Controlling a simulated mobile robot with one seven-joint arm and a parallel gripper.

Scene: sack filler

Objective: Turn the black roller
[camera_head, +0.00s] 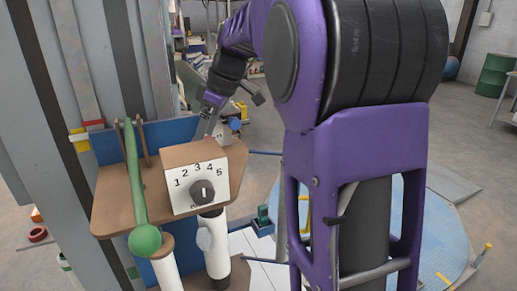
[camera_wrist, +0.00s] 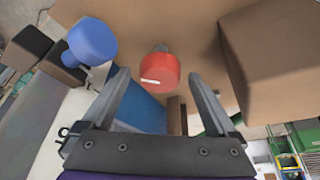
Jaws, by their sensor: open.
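A dark round knob (camera_head: 202,192) sits on the white numbered face of a brown box (camera_head: 195,153), with a white mark on it. I cannot tell whether it is the black roller; no other plain roller shows. My gripper (camera_head: 208,132) is behind this box in the head view, partly hidden by it. In the wrist view my gripper (camera_wrist: 157,78) is open and empty. A red knob (camera_wrist: 160,72) shows between its fingers, apart from them as far as I can tell. A blue knob (camera_wrist: 92,40) is left of the fingers.
A green-knobbed lever (camera_head: 145,240) stands at the front left of the brown panel (camera_head: 118,205). White posts (camera_head: 214,242) stand below. A grey metal column (camera_head: 45,95) rises on the left. In the wrist view a brown block (camera_wrist: 280,55) is close on the right.

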